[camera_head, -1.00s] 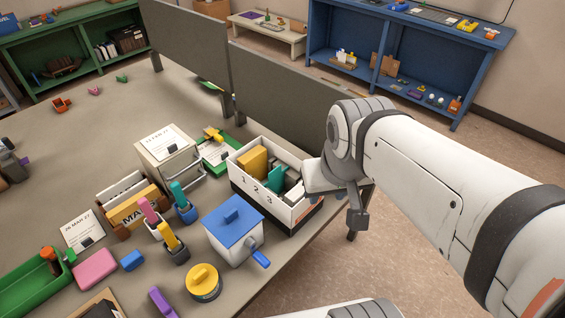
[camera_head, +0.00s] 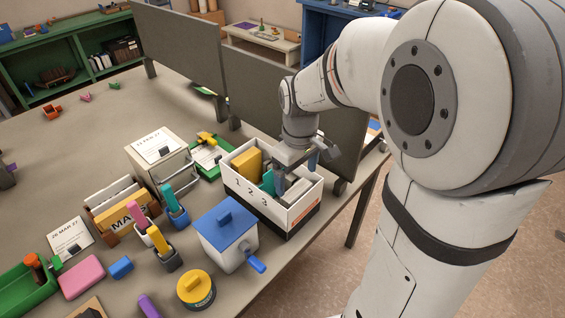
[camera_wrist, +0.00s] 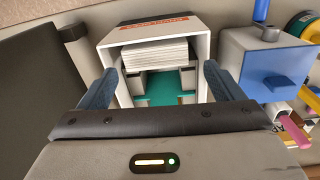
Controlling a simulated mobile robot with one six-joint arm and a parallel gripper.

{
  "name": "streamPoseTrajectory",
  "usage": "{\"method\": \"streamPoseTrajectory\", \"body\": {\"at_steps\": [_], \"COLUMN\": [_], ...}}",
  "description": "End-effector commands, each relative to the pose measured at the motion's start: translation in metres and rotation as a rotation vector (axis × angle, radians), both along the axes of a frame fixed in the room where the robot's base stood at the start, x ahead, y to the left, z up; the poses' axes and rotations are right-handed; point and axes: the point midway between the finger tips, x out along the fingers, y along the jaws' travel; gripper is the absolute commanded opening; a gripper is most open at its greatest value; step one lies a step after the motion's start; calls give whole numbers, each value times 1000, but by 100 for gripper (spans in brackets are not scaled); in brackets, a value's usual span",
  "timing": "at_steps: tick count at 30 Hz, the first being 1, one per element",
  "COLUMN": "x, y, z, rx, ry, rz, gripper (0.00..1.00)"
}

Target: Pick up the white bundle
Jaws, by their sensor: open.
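The white bundle (camera_wrist: 155,54) looks like a stack of pale sheets in the wrist view. It lies in an end compartment of the white box (camera_wrist: 109,50), by the wall with an orange label. In the head view, the box (camera_head: 247,196) is marked 1 2 3 and stands at the table's edge. My gripper (camera_head: 296,172) is over the right part of this box, pointing down. In the wrist view, my gripper (camera_wrist: 158,76) is open, its blue-grey fingers wide apart, with nothing held between them. The bundle appears just beyond the fingertips, between their lines.
A yellow block (camera_head: 247,163) and a teal piece (camera_head: 268,182) share the box. A blue-lidded container (camera_head: 230,238) stands close in front, a white drawer cabinet (camera_head: 160,152) to the left. Dark grey partition panels (camera_head: 185,52) rise behind.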

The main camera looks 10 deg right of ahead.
Motion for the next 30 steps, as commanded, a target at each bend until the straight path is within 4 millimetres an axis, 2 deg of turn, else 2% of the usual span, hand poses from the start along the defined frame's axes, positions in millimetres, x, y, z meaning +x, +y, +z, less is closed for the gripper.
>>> {"method": "streamPoseTrajectory", "body": {"at_steps": [1,6,14,21,24,30], "x": [6,13,11,10,10,10], "y": [0,0,-2,-4,-4,-4], "z": [-8,-22,-51,-85,-92,-93], "rx": [-1,0,-1,0,-1,0], "ry": [13,28,30,29,29,26], "rz": [21,57,56,55,55,54], "gripper": [87,87,87,87,87,87]}}
